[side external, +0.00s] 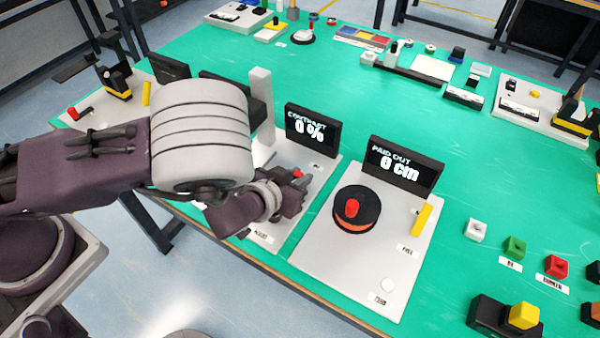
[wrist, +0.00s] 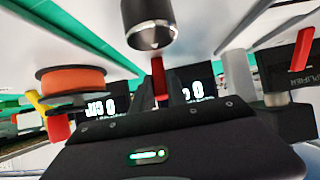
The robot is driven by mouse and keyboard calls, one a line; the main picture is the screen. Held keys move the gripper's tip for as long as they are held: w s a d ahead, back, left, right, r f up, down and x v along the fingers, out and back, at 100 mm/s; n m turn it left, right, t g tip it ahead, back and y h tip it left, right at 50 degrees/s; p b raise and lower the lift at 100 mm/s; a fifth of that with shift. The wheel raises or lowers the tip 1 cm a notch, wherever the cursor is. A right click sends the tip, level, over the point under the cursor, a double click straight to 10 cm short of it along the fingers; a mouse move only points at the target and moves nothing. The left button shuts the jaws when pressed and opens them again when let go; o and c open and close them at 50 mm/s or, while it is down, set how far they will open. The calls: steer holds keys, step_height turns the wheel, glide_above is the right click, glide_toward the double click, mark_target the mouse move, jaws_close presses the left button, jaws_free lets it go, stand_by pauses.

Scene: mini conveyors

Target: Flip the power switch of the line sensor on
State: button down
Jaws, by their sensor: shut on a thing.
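The line sensor unit appears to be the white panel (side external: 272,228) with a dark display (side external: 311,135) reading "CONTRAST 0 %". My gripper (side external: 297,188) is low over this panel, in front of the display. It is shut on a small red lever (side external: 298,173), whose red tip shows by the fingers. In the wrist view the red lever (wrist: 158,80) stands at the fingertips, and the scene appears upside down. My arm and gripper hide much of the panel, including the lever's base.
Right of it, a white panel (side external: 325,265) carries a black and orange reel (side external: 356,209) with a red knob and a display (side external: 403,164) reading "PAID OUT 0 cm". A pale post (side external: 261,105) rises behind my gripper. A dark cylinder (wrist: 150,22) is close in the wrist view.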

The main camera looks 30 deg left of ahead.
steer(key=shift+s+f+t, duration=0.1)
steer(key=shift+t, duration=0.2)
steer(key=c, duration=1.3)
jaws_free()
steer(key=v, duration=0.7)
